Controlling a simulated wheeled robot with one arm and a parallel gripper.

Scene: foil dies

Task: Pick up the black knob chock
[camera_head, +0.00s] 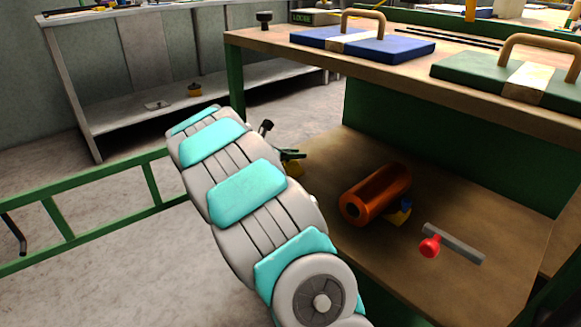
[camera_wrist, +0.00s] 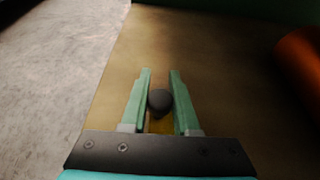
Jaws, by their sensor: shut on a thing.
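The black knob chock (camera_wrist: 160,102) shows in the wrist view as a round dark knob over a yellow base, between the two green fingers of my gripper (camera_wrist: 160,74). The fingers are shut on it, and their tips reach past the knob. In the head view, a bit of the yellow base (camera_head: 294,169) shows just below my gripper (camera_head: 291,155), at the left edge of the lower shelf. My arm hides much of this spot. Whether the chock touches the shelf, I cannot tell.
An orange roll (camera_head: 376,194) lies on the lower shelf (camera_head: 350,150) to the right, with a yellow and blue piece (camera_head: 400,213) beside it. A grey bar with a red knob (camera_head: 430,246) lies nearer. The bench top (camera_head: 470,95) overhangs the shelf.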

